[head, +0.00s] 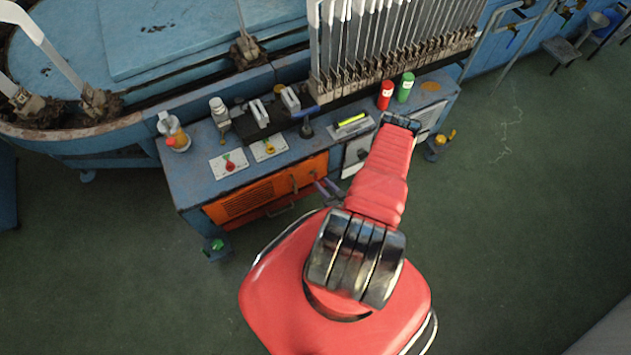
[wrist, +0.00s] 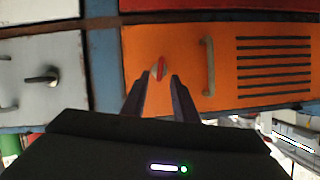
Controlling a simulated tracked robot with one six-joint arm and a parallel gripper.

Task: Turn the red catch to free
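The red catch (wrist: 160,68) is a small upright knob with a pale edge on the orange door (wrist: 222,92), left of the door's handle (wrist: 208,65) in the wrist view. My gripper (wrist: 159,76) is open, with one dark finger on each side of the catch in the picture. I cannot tell whether the fingers touch it or stop short of the door. In the head view my gripper (head: 327,189) is by the right end of the orange door (head: 250,202), and the catch cannot be made out.
A grey door with a black catch (wrist: 42,77) is beside the orange one. The blue bench (head: 205,185) carries a red knob plate (head: 228,165), bottles, a red can (head: 385,95) and a green can (head: 405,87).

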